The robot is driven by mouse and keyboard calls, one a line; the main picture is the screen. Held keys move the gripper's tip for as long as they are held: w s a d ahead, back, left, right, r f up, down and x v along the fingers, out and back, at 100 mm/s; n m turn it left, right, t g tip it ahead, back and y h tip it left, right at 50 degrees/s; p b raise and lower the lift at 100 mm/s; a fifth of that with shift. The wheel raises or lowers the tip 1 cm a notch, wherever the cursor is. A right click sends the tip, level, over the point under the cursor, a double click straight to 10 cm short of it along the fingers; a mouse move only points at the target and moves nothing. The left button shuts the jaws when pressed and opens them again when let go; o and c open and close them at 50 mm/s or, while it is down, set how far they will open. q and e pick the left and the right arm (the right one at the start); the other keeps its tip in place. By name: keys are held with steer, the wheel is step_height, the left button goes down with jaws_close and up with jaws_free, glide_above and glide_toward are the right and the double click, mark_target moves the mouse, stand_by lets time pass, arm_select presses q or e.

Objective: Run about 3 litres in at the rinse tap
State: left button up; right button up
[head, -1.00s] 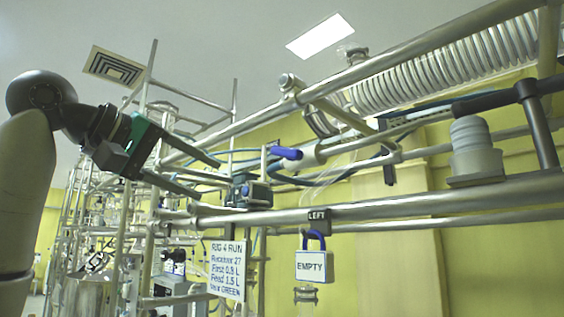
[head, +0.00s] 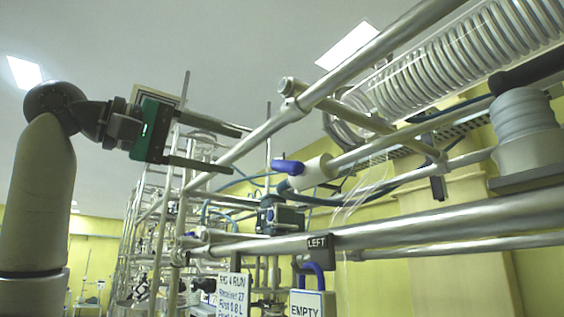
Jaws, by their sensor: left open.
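A tap with a blue lever (head: 288,167) and a white body (head: 316,173) sits on the pipework near the middle of the head view. I cannot tell from any label whether it is the rinse tap. My left gripper (head: 240,149) comes in from the left with its two dark fingers apart and empty. In the picture its fingertips point right and end a short way left of the blue lever, apart from it. The depth between them is unclear. My right gripper is not in view. No liquid level can be read.
A thick metal rail with a LEFT tag (head: 318,243) crosses below the tap. An EMPTY sign (head: 308,305) and a run card (head: 233,292) hang under it. A slanted upper rail (head: 365,58) and a coiled tube (head: 460,60) fill the upper right.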

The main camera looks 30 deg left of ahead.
mark_target(281, 165)
arm_select(q)
steer(key=p+x, duration=0.2)
steer(key=x, duration=0.8)
steer(key=shift+r, duration=0.1)
steer(key=shift+w+d, duration=0.2)
steer(key=shift+w, duration=0.3)
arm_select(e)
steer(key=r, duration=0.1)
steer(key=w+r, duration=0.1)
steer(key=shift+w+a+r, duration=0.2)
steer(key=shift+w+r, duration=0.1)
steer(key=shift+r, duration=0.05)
arm_select(q)
jaws_close()
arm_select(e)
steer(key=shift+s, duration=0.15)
